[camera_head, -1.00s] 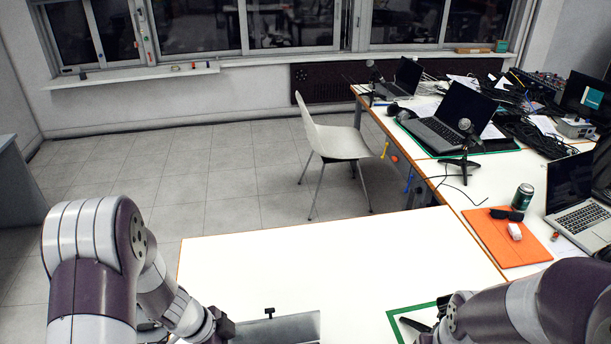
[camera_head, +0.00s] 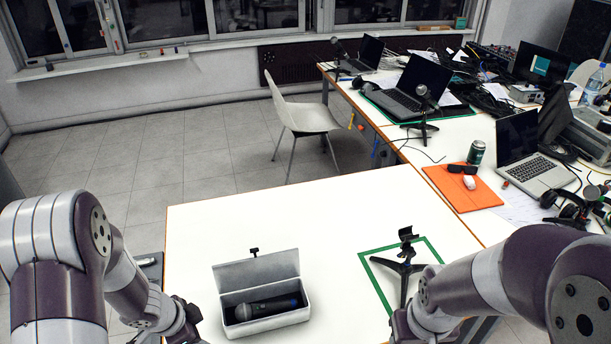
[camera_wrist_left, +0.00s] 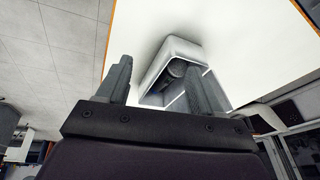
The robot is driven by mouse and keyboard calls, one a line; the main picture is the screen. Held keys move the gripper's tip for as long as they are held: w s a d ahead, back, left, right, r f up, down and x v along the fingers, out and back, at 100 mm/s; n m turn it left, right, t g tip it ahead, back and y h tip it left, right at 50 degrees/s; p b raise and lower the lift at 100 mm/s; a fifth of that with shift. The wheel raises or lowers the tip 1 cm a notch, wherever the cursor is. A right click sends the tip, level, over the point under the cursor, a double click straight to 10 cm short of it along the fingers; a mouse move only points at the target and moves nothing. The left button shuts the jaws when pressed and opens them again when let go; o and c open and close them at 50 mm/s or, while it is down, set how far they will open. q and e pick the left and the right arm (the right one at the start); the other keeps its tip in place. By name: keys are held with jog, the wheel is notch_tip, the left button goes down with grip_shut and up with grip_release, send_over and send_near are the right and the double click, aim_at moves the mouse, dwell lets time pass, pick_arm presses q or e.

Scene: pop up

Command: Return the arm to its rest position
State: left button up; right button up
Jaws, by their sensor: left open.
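My left arm (camera_head: 130,290) comes in from the left of the head view, its hand low beside the case and cut by the bottom edge. In the left wrist view my left gripper (camera_wrist_left: 168,66) is open, with its two fingers apart and nothing clamped between them. A white case (camera_head: 262,270) stands on the white table with its lid raised at the back. A dark microphone (camera_head: 265,307) lies inside it. The case also shows in the left wrist view (camera_wrist_left: 182,48), partly behind the right-hand finger. My right arm (camera_head: 470,285) comes in from the right; its gripper is out of view.
A small black tripod stand (camera_head: 406,262) stands inside a green tape square (camera_head: 434,246) right of the case. The white table (camera_head: 300,210) is bare behind the case. An orange folder (camera_head: 455,190), a can (camera_head: 476,152) and laptops sit further right. A white chair (camera_head: 305,115) stands behind.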

pick_arm(q)
jog(key=s+a+r+n+g+y, duration=0.2)
jog(key=s+a+r+n+y, duration=0.15)
jog(key=s+r+n, duration=0.35)
jog(key=d+r+n, duration=0.2)
jog(key=d, duration=0.2)
jog(key=s+d+r+n+h, duration=0.1)
jog(key=d+r+n, duration=0.1)
jog(key=d, duration=0.2)
jog(key=shift+s+d+r+n, duration=0.25)
jog(key=shift+s+d+n, duration=0.05)
jog(key=shift+d+n, duration=0.1)
